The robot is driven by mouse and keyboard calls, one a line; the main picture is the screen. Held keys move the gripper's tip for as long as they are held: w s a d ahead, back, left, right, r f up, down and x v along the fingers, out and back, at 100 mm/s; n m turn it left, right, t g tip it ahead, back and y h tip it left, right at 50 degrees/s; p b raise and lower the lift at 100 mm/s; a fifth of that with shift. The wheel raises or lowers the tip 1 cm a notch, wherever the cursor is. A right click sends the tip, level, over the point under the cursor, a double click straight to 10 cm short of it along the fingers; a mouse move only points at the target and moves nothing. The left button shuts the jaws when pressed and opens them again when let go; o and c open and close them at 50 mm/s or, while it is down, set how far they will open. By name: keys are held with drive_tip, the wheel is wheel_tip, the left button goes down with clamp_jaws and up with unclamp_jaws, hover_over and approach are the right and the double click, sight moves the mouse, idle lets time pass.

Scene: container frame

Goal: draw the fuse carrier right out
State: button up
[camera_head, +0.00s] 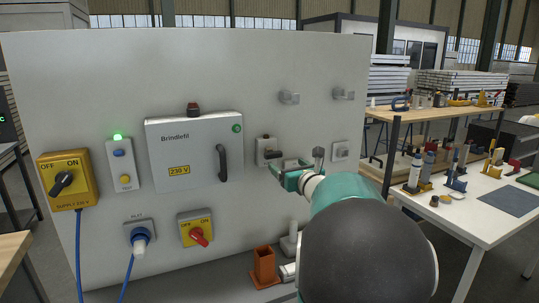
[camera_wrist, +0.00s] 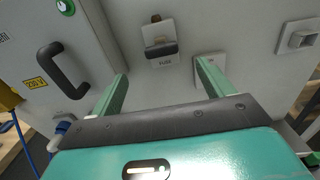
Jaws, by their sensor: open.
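The fuse carrier (camera_wrist: 160,49) has a dark bar-shaped grip and sits in a pale holder labelled FUSE on the upright panel. The holder also shows in the head view (camera_head: 264,145), right of the grey cabinet, partly behind my gripper. My gripper (camera_wrist: 163,76) is open, its two green fingers spread wide and pointing at the panel. The carrier lies beyond the fingertips, roughly between them in the wrist view, and nothing is held. In the head view my gripper (camera_head: 291,170) is just in front of and below the holder; whether it touches is unclear.
The grey cabinet (camera_head: 195,150) has a protruding black handle (camera_head: 222,163) left of the carrier. A pale plate (camera_wrist: 207,72) lies behind my right finger. A yellow switch (camera_head: 195,228) and an orange-brown bracket (camera_head: 263,266) are lower. A cluttered white table (camera_head: 475,205) stands right.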

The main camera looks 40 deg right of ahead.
sight(275, 155)
drive_tip(key=x, duration=1.1)
drive_tip(key=shift+w+d+f, duration=0.1)
drive_tip(key=shift+w+f, duration=0.05)
drive_tip(key=shift+w, duration=0.2)
drive_tip(key=c, duration=1.4)
drive_tip(key=shift+s, duration=0.85)
drive_tip(key=shift+f, duration=0.1)
drive_tip(key=o, duration=1)
drive_tip(key=shift+c, duration=0.2)
drive_tip(key=o, duration=0.4)
drive_tip(key=shift+s+a, duration=0.15)
drive_tip(key=shift+a, duration=0.15)
drive_tip(key=shift+o, duration=0.2)
drive_tip(key=shift+d, duration=0.1)
drive_tip(key=v, duration=1.3)
drive_tip(key=shift+s, duration=0.25)
